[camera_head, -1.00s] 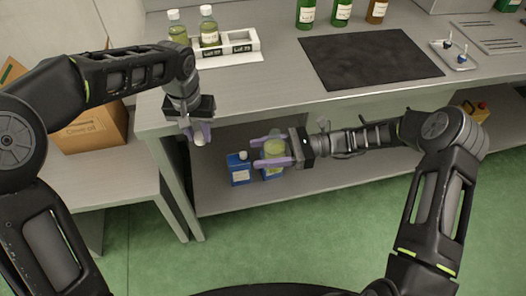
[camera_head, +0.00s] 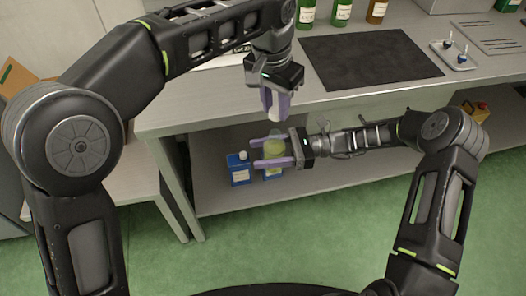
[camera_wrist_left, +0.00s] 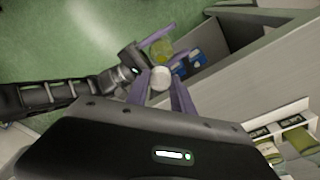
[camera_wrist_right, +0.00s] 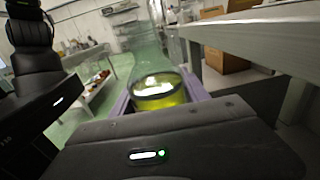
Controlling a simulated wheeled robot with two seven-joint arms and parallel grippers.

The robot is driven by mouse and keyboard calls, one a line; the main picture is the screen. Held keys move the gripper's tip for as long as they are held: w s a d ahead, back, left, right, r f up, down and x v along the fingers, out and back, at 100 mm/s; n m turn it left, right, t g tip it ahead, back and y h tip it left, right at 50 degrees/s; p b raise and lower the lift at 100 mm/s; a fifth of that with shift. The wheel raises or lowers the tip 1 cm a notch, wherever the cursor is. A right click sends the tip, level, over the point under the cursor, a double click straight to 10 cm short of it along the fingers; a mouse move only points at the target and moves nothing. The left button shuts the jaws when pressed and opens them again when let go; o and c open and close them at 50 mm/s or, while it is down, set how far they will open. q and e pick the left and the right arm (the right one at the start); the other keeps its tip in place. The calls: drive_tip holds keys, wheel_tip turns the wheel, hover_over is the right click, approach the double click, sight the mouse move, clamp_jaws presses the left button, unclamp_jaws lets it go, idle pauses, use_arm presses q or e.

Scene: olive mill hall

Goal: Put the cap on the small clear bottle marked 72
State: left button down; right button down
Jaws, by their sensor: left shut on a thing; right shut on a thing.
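My left gripper (camera_head: 276,114) is shut on the white cap, holding it in front of the bench edge, above my right gripper. The cap (camera_wrist_left: 160,77) shows clearly between the fingertips in the left wrist view. My right gripper (camera_head: 272,152) is shut on a small clear bottle (camera_head: 274,148) of yellow-green oil, held sideways-on in front of the lower shelf. The bottle also shows between the fingers in the right wrist view (camera_wrist_right: 158,93). The cap is above the bottle and apart from it. No mark 72 can be read on the bottle.
Blue containers (camera_head: 238,170) stand on the lower shelf behind the right gripper. A dark mat (camera_head: 370,60) lies on the bench, with a small tray (camera_head: 458,57) to its right. My left arm hides most of the labelled rack; rack and bottles show in the left wrist view (camera_wrist_left: 283,125).

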sight(275, 132)
use_arm(q)
drive_tip(key=shift+f, duration=0.1)
drive_tip(key=shift+f, duration=1.9)
drive_tip(key=shift+f, duration=0.9)
drive_tip(key=shift+f, duration=0.55)
idle(0.4)
